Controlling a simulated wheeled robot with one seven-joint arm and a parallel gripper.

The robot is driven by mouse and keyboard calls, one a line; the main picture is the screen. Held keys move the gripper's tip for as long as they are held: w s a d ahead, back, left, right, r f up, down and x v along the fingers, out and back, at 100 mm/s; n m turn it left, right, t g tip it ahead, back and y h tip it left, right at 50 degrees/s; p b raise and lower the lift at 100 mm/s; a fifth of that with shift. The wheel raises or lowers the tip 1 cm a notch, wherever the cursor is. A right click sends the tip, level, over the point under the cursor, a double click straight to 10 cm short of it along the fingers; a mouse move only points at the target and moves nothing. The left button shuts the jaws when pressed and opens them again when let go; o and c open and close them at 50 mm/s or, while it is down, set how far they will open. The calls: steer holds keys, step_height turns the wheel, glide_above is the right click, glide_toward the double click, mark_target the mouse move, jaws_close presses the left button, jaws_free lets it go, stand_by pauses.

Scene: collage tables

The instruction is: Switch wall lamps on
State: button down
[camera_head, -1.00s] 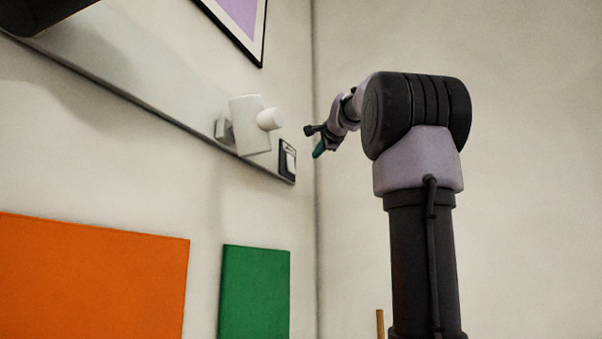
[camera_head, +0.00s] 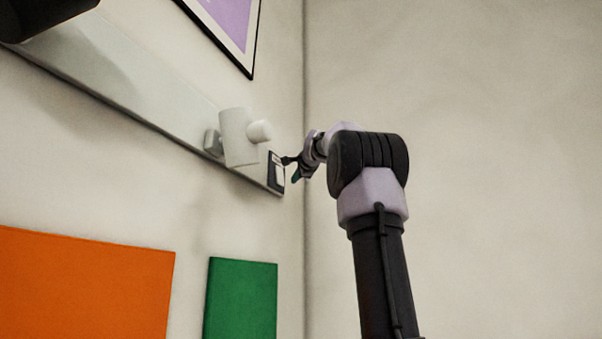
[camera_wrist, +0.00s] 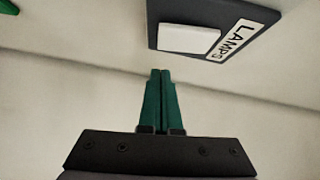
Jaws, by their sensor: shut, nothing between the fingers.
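A white wall lamp (camera_head: 238,138) with a round knob-like end is fixed to the grey wall rail, and it looks unlit. To its right, a dark switch plate (camera_head: 276,172) with a white rocker sits near the rail's end. In the wrist view the plate (camera_wrist: 246,26) reads "LAMPS", and the white rocker (camera_wrist: 188,39) is on it. My gripper (camera_head: 290,170) is just right of the plate in the head view. In the wrist view its green fingertips (camera_wrist: 161,72) are shut and empty, pointing toward the rocker with a visible gap in the picture; contact is not seen.
The grey rail (camera_head: 120,85) runs along the left wall. A framed picture (camera_head: 240,40) hangs above it. Orange (camera_head: 80,285) and green (camera_head: 240,300) panels are below. The right wall (camera_head: 480,150) is bare.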

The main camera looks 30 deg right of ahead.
mark_target(283, 184)
steer(key=shift+w+a+f, duration=0.1)
steer(key=shift+w+a, duration=1.05)
